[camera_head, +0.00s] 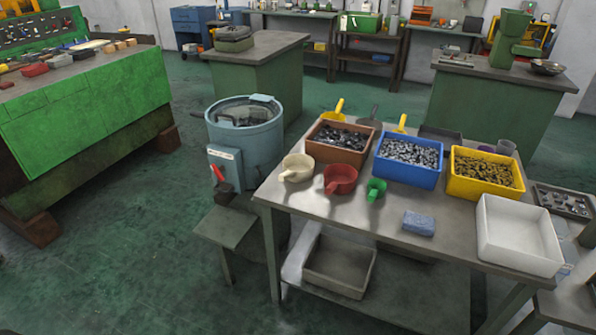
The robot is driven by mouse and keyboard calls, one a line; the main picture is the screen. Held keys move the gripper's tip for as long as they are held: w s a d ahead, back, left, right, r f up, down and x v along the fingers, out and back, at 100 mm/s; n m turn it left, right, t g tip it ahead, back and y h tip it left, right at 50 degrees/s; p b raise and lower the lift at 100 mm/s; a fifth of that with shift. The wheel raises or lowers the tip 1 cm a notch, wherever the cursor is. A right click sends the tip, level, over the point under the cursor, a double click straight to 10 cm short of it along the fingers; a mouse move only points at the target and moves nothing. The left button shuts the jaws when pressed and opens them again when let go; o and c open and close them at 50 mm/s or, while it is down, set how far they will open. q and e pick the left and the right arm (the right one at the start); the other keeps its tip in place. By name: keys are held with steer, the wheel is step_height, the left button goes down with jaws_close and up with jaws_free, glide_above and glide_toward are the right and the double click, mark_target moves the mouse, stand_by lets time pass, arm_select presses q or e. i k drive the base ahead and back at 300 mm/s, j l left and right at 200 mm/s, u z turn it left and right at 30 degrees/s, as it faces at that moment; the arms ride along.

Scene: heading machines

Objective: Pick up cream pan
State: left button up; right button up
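The cream pan (297,167) sits on the grey metal table (300,201) near its left edge. Its short handle points toward the lower left. A red pan (341,178) stands just to its right, and a smaller green scoop (376,189) is further right. The brown bin (338,154) of dark parts is behind the cream pan. Nothing covers the cream pan. Neither of my grippers is in view.
Blue (408,177) and yellow (484,190) bins of small parts, a blue block (419,223) and an empty white bin (519,236) share the table. A blue-grey drum (253,137) stands left of the table. The green floor (130,255) at the left is clear.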

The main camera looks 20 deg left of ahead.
mark_target(297, 168)
steer(key=i+j, duration=0.1)
steer(key=j, duration=0.4)
steer(key=i+j, duration=0.1)
steer(key=j, duration=0.45)
steer(key=i+j, duration=0.1)
steer(key=j, duration=0.4)
steer(key=i+j, duration=0.15)
steer(key=j, duration=0.35)
steer(key=i+j+z, duration=0.1)
steer(key=j, duration=0.45)
